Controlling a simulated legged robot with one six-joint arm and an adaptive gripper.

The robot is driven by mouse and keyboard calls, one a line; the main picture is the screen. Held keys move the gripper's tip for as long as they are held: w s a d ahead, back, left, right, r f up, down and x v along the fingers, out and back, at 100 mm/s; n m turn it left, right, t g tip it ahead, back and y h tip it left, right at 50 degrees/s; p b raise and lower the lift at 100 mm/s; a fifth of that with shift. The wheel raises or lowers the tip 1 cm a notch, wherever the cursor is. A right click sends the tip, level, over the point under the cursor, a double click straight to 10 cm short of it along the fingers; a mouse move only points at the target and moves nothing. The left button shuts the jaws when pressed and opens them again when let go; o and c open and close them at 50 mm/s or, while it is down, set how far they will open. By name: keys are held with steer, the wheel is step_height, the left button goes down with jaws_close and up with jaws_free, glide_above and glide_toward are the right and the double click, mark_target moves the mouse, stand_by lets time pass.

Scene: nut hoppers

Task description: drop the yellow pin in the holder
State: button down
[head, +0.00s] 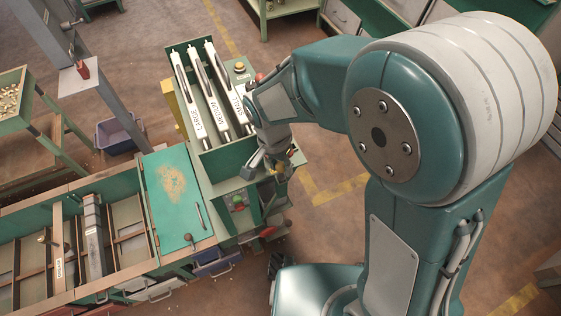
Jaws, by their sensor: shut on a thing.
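My gripper (279,165) hangs at the right front corner of the green hopper unit, above its control panel side. It is shut on a small yellow piece, which looks like the yellow pin (280,169); the fingers hide most of it. I cannot clearly pick out the pin holder in this view. My wrist and forearm cover part of the unit's right side.
The hopper unit (205,163) has white slots labelled LARGE, MEDIUM and SMALL. A green button (238,199) is on its front. A bench with open compartments (128,240) and a green board (172,198) lies left. Floor right of the unit is clear.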

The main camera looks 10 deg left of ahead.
steer(key=shift+f, duration=0.5)
steer(key=shift+c, duration=1.2)
jaws_free()
steer(key=shift+r, duration=0.1)
step_height(320, 180, up, 12)
steer(key=a, duration=0.2)
steer(key=shift+w+f, duration=0.25)
steer(key=shift+w, duration=0.2)
step_height(320, 180, up, 9)
steer(key=a, duration=0.1)
steer(key=shift+w+a, duration=0.15)
steer(key=shift+w, duration=0.2)
